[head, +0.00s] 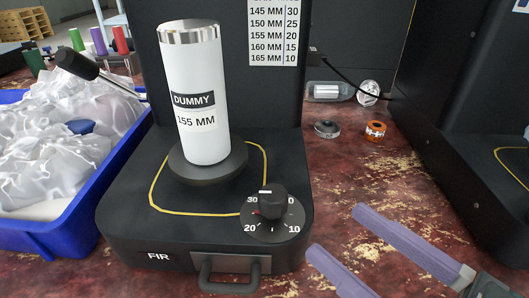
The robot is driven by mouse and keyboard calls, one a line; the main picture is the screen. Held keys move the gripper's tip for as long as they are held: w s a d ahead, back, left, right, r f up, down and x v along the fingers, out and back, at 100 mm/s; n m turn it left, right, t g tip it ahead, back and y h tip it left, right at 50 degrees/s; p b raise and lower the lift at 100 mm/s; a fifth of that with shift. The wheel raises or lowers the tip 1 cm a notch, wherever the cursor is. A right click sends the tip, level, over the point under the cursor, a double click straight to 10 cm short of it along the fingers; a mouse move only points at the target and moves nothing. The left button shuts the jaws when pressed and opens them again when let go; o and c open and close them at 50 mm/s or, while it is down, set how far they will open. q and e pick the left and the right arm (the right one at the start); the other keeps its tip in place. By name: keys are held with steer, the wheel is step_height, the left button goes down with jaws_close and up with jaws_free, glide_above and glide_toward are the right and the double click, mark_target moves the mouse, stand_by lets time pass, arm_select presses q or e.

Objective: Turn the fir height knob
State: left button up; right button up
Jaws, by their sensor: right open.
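The FIR height knob (268,203) is black with a ridged grip and sits on a round dial (272,233) at the front right of the black FIR machine (130,222). The dial shows 30, 20 and 10 in white, and a small red mark shows at the knob's left. A white line shows on top of the knob. My right gripper (337,231) has two purple fingers, spread apart and empty, to the right of the dial and not touching the knob. My left gripper is out of view.
A white DUMMY 155 MM cylinder (195,95) stands on the machine's round plate (208,168). A height chart (274,32) is on the panel behind. A blue crate (75,232) with white bags is at left. A grey ring (327,129) and orange part (375,130) lie at right.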

mark_target(283, 207)
steer(key=shift+y, duration=0.3)
steer(key=x, duration=0.3)
steer(key=f+b+x, duration=0.1)
steer(key=x, duration=0.6)
steer(key=shift+s+a+f, duration=0.25)
steer(key=shift+s+a, duration=0.05)
steer(key=shift+a, duration=0.05)
jaws_close()
